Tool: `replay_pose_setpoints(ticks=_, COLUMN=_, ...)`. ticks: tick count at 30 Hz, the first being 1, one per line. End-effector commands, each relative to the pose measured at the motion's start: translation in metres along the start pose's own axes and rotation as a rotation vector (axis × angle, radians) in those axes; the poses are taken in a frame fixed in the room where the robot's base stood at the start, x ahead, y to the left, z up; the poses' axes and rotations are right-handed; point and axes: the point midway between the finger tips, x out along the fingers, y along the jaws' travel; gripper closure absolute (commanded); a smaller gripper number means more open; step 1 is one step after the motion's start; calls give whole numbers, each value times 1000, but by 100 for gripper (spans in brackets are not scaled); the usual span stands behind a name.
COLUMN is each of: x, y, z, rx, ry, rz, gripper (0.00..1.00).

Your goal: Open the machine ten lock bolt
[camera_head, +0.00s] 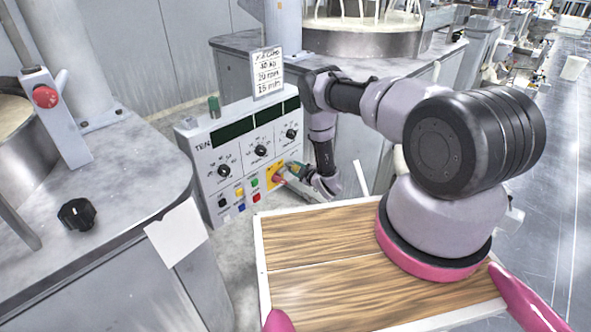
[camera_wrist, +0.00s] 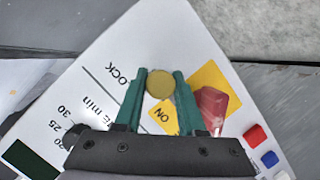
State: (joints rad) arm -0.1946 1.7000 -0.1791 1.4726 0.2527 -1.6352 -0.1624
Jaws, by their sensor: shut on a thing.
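The machine ten control panel (camera_head: 215,165) stands left of centre in the head view, marked "TEN". In the wrist view the lock bolt (camera_wrist: 160,84) shows as a round, brass-yellow end beside the printed word "LOCK". My gripper (camera_wrist: 160,92) has its two teal fingers on either side of the bolt and is shut on it. In the head view my gripper (camera_head: 291,170) is at the panel's lower right, and the bolt cannot be made out there. Whether the bolt is turned or pulled out cannot be told.
A red switch handle (camera_wrist: 212,105) on a yellow plate (camera_wrist: 211,79) marked "ON" sits close to the right finger. Coloured buttons (camera_head: 239,191) and black dials (camera_head: 261,151) are on the panel. A grey machine bench (camera_head: 110,175) stands at left.

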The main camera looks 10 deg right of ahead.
Motion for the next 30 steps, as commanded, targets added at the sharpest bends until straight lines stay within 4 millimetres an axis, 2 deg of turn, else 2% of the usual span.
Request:
replay_pose_setpoints(ticks=26, x=-1, y=-1, z=0, rx=-1, ry=-1, rz=-3, gripper=100)
replay_pose_setpoints(ticks=30, x=1, y=5, z=6, rx=0, ry=-2, rz=0, gripper=100)
